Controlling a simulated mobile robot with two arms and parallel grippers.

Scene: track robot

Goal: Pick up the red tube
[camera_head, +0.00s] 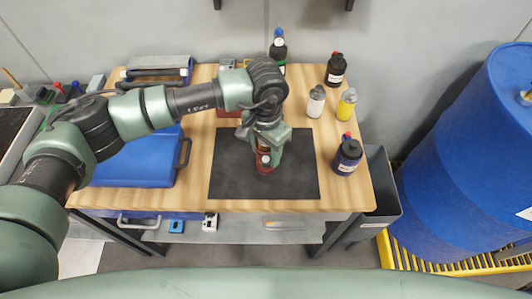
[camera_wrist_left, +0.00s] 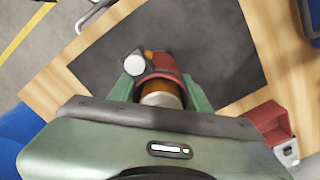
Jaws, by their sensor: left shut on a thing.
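The red tube (camera_head: 265,163) is a short red cylinder with an amber-brown band, and it is over the black mat (camera_head: 225,180) on the wooden table. My left gripper (camera_head: 267,150) comes down over it from above and is shut on it. In the left wrist view the red tube (camera_wrist_left: 164,68) is between the two green fingers (camera_wrist_left: 165,92), with a white and an orange round part at its side. I cannot tell whether the tube touches the mat. My right gripper is not in view.
A blue case (camera_head: 135,165) lies left of the mat. Several bottles, including a yellow one (camera_head: 346,104) and a dark one (camera_head: 347,157), stand on the right. A red box (camera_head: 229,112) is behind the mat. A blue barrel (camera_head: 465,160) stands right of the table.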

